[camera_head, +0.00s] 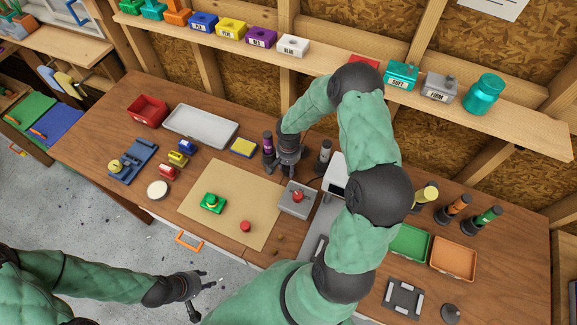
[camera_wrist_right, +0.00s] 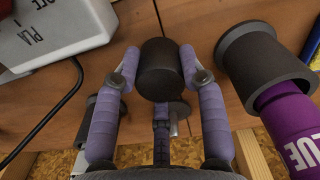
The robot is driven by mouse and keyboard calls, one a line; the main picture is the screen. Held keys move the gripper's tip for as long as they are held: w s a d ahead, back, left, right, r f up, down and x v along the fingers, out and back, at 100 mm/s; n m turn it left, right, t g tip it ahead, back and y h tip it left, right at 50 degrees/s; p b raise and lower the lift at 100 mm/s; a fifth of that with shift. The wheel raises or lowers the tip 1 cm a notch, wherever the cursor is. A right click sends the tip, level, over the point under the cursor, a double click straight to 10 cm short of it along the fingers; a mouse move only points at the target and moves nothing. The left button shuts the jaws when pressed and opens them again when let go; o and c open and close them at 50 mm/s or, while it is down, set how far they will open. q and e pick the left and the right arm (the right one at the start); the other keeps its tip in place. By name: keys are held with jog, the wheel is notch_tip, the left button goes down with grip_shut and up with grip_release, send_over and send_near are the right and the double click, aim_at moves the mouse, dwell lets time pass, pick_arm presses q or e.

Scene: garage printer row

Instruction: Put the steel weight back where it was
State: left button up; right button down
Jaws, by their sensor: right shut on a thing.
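My right gripper (camera_head: 288,168) is at the back of the bench, shut on a dark grey cylinder (camera_wrist_right: 160,70) that looks like the steel weight. In the right wrist view it sits between the two purple-grey fingers (camera_wrist_right: 162,82). In the head view the gripper hides most of it, and I cannot tell whether it touches the bench. My left gripper (camera_head: 203,298) is empty, with its fingers spread, in front of the bench over the floor.
A purple glue bottle (camera_head: 267,148), also in the wrist view (camera_wrist_right: 292,120), stands close left of my right gripper. A grey bottle (camera_head: 323,152) and a white device (camera_head: 337,177) stand right. In front are a grey box with a red button (camera_head: 298,205) and a tan mat (camera_head: 235,225).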

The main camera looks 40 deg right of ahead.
jog(key=c, duration=0.7)
grip_release()
jog(key=shift+f, duration=0.1)
notch_tip(320, 180, up, 12)
jog(key=shift+r, duration=0.15)
